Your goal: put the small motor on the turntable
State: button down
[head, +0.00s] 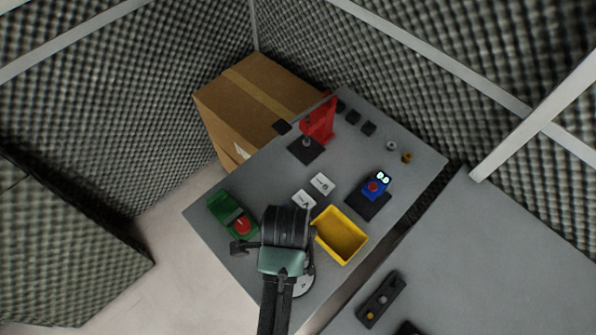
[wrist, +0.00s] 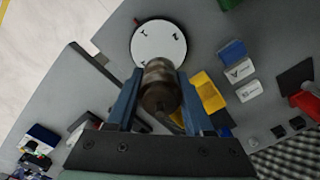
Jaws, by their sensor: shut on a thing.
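The small motor (wrist: 161,92), a brownish metal cylinder, is between the two blue fingers of my gripper (wrist: 159,78) in the wrist view. My gripper is shut on it. The turntable (wrist: 158,40) is a white disc with black marks and a dark rim, just beyond the motor in the wrist view. The motor overlaps its near edge in the picture, and I cannot tell the height between them. In the head view the turntable (head: 304,285) is mostly hidden behind my arm. The motor and fingertips are hidden there.
A yellow bin (head: 341,235) stands close to the turntable. A green device with a red button (head: 242,225), white labelled blocks (head: 321,184), a red press (head: 318,122) and a blue device (head: 375,187) stand on the grey table (head: 420,160). A cardboard box (head: 215,105) is behind.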

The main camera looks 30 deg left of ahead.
jog(key=f, duration=0.4)
jog(key=shift+s+f, duration=0.2)
jog(key=shift+f, duration=2.5)
jog(key=shift+f, duration=0.2)
jog(key=shift+c, duration=1.4)
grip_release()
jog(key=shift+r, duration=0.1)
notch_tip(320, 180, up, 12)
jog(key=shift+r, duration=0.1)
